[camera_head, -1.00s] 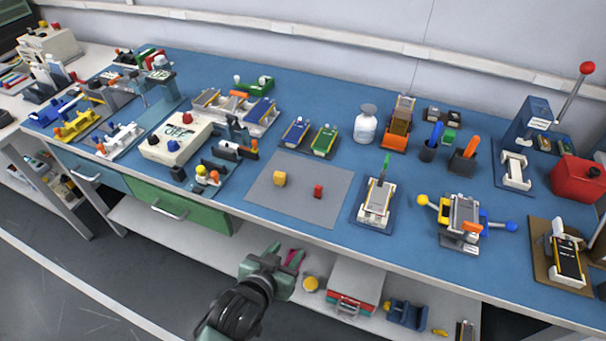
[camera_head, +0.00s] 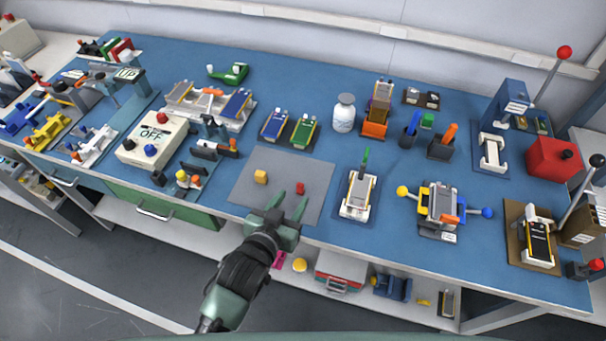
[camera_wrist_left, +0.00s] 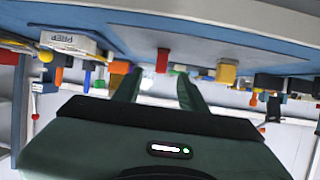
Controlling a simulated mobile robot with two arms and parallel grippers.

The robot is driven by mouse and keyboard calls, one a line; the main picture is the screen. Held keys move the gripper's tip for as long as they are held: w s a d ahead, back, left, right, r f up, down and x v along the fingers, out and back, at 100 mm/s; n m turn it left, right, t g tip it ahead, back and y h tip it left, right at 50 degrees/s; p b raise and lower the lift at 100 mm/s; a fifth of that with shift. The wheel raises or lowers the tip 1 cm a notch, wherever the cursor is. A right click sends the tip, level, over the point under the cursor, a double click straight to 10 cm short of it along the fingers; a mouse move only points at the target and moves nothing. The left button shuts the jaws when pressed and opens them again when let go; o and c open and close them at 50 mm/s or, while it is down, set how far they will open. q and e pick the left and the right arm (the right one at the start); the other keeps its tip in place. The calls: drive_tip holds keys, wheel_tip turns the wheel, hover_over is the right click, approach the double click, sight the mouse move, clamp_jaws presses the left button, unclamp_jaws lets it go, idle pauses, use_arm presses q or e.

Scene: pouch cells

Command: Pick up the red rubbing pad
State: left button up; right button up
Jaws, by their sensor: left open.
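The red rubbing pad (camera_head: 300,188) is a small red block on the grey mat (camera_head: 262,208) at the front middle of the blue bench. It also shows in the left wrist view (camera_wrist_left: 162,60), where the scene appears upside down. My left gripper (camera_head: 289,204) is open and empty at the mat's front edge, on the near side of the pad. In the wrist view the pad appears between the two finger lines of my left gripper (camera_wrist_left: 158,88), beyond the tips. No contact with the pad is visible. My right gripper is not in view.
A yellow block (camera_head: 261,177) sits on the mat to the left of the pad. A white box with an OFF label (camera_head: 152,142) stands to the left. The rest of the mat is clear.

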sight(299, 188)
use_arm(q)
drive_tip(key=shift+x, duration=1.5)
drive_tip(key=p+x, duration=0.1)
drive_tip(key=x, duration=0.3)
drive_tip(key=shift+w+f, duration=0.1)
drive_tip(key=shift+w, duration=0.15)
drive_tip(key=shift+s, duration=0.1)
clamp_jaws()
